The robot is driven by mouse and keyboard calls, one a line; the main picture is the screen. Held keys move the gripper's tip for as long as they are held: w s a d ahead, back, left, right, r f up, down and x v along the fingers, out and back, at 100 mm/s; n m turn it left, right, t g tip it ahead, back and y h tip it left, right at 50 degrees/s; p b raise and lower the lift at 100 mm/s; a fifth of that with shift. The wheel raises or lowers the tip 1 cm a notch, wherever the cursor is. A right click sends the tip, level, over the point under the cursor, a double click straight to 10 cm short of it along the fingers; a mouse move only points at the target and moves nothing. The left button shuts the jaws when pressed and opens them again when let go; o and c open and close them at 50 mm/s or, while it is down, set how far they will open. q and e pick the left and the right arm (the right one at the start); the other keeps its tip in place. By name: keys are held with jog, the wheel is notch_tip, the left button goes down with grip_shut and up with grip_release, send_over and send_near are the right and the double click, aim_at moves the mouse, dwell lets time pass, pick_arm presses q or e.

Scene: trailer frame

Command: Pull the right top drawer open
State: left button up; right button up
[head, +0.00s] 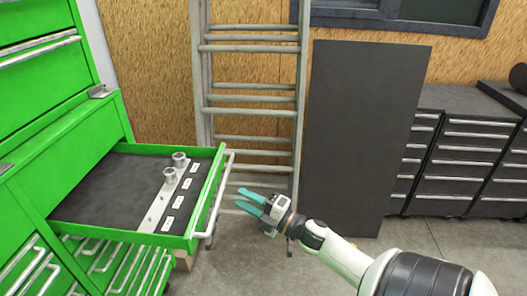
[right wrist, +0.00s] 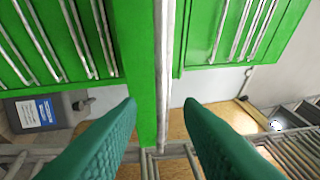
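The green drawer (head: 125,149) stands pulled out of the green cabinet at the left of the head view. Its silver bar handle (head: 219,196) runs along the drawer's front. My right gripper (head: 239,198) is just right of the handle, with teal fingers open and pointing at it. In the right wrist view the handle (right wrist: 165,60) passes between the directions of the two spread fingers, seemingly beyond the tips, against the green drawer front (right wrist: 136,55). No contact is visible and nothing is held. My left gripper is not in view.
A metal ladder (head: 250,112) and a dark panel (head: 360,130) lean against the wooden wall behind. Grey drawer cabinets (head: 465,160) stand at the right. Concrete floor (head: 400,240) around my arm is clear.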

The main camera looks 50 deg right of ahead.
jog(key=v, duration=0.6)
jog(key=shift+b, duration=0.4)
notch_tip(320, 180, down, 18)
jog(key=s+d+m+g+h, duration=0.25)
jog(key=m+h, duration=0.25)
jog(key=m, duration=0.3)
jog(key=s+a+f+m+g+h, duration=0.1)
jog(key=s+a+f+m+g, duration=0.15)
jog(key=f, duration=0.65)
jog(key=s+a+f+m+g+h, duration=0.1)
jog(key=s+f+m+g, duration=0.2)
jog(key=f, duration=0.6)
jog(key=s+a+f+m+g, duration=0.1)
jog(key=s+a+f+g, duration=0.2)
jog(key=s+a+f, duration=0.2)
jog(key=s+a+f+m+g+y, duration=0.1)
jog(key=s+a+f+m+g, duration=0.1)
jog(key=s+a+f+g, duration=0.2)
jog(key=s+a+f+m+g, duration=0.1)
jog(key=s+a+f+g, duration=0.2)
jog(key=s+a+f, duration=0.3)
jog(key=s+f, duration=0.4)
jog(key=s, duration=0.6)
jog(key=shift+a+y, duration=0.3)
jog(key=shift+y, duration=0.1)
jog(key=shift+w, duration=0.15)
